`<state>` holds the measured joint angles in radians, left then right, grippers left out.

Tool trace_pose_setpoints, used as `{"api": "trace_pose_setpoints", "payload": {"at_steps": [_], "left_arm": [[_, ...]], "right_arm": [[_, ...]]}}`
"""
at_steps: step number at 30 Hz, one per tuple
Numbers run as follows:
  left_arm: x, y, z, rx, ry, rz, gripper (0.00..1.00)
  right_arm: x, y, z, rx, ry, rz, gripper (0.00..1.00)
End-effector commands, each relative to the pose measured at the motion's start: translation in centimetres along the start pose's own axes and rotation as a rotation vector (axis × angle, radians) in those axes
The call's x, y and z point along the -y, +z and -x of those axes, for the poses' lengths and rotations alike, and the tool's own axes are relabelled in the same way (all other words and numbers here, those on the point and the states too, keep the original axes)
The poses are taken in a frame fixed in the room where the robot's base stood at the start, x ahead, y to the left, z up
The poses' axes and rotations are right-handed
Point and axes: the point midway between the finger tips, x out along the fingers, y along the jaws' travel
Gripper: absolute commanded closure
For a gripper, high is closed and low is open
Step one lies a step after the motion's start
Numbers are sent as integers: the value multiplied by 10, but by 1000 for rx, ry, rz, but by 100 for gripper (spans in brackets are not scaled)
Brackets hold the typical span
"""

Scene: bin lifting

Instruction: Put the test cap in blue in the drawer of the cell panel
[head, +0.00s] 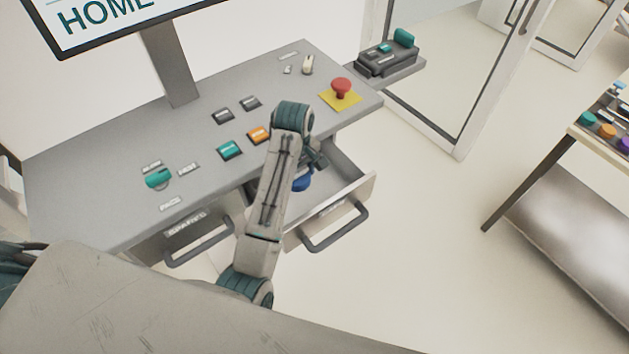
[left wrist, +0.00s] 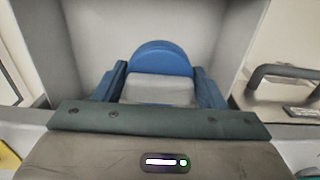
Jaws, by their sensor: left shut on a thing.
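The blue test cap (head: 302,183) shows in the head view inside the open drawer, partly hidden by my left arm. The open drawer (head: 352,192) is pulled out from the right side of the grey cell panel (head: 90,205). My left gripper (head: 308,174) reaches down into the drawer, mostly hidden behind its own arm. In the left wrist view the rounded blue cap (left wrist: 160,55) sits between the fingers of my left gripper (left wrist: 160,85), which is shut on it. Pale drawer walls surround it. Whether the cap touches the drawer floor cannot be told. My right gripper is not in view.
A second drawer (head: 197,237), shut, is to the left. The panel top carries a red stop button (head: 341,87), a green button (head: 229,149), an orange button (head: 258,135) and a teal knob (head: 158,178). A side table (head: 574,131) stands at right; the floor between is clear.

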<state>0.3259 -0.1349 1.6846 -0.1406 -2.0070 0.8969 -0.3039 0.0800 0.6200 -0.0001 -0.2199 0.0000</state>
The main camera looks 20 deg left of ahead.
Motion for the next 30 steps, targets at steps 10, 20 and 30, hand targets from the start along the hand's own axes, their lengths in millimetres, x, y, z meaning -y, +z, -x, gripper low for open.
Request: {"api": "trace_pose_setpoints", "payload": {"at_steps": [10,20,30], "left_arm": [[1,1,-51,2,-6,-6,63],[0,1,-91,2,-4,-5,63],[0,1,-100,0,-2,-5,63]], "right_arm": [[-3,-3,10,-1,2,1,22],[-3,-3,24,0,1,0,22],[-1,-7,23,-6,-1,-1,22]]}}
